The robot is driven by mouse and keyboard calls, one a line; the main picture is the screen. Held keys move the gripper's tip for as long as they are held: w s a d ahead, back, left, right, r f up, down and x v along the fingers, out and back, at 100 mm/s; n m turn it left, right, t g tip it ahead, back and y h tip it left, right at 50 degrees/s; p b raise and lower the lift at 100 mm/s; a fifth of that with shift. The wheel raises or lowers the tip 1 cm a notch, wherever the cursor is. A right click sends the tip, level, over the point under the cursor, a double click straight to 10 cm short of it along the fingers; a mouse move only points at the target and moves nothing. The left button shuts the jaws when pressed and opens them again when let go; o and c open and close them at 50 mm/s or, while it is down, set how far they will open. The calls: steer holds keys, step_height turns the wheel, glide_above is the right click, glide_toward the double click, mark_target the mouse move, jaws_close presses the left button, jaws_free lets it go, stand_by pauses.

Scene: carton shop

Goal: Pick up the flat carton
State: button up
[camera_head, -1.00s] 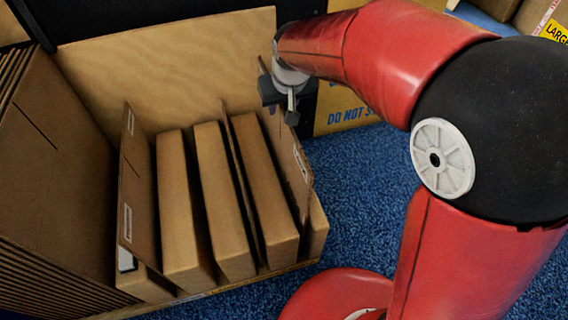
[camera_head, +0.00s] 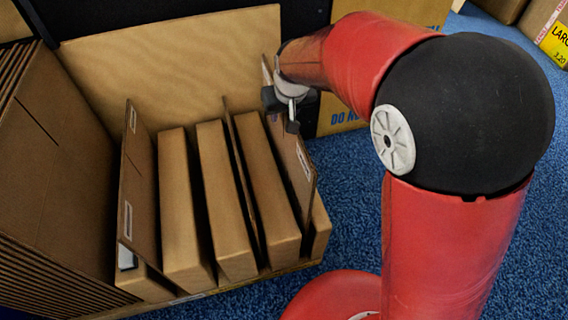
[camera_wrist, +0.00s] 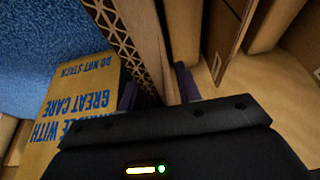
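Several flat brown cartons stand on edge side by side in a wooden rack (camera_head: 215,289). They include one near the middle (camera_head: 228,210) and one to its right (camera_head: 268,195). A thin, taller cardboard panel with white labels (camera_head: 302,172) stands near the right end. My gripper (camera_head: 292,122) is at the far end of this right-hand group. In the wrist view my gripper (camera_wrist: 158,90) has its two fingers apart, with a brown cardboard edge (camera_wrist: 148,45) between them. I cannot tell whether either finger touches it, nor which carton the task means.
A large stack of cardboard sheets (camera_head: 50,180) stands at the left. A plywood board (camera_head: 175,65) backs the rack. A box with blue print (camera_wrist: 80,115) is beside the gripper. Blue carpet (camera_head: 350,190) is clear to the right of the rack.

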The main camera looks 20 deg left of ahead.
steer(key=shift+f, duration=0.1)
steer(key=shift+c, duration=0.3)
jaws_close()
steer(key=shift+r, duration=0.2)
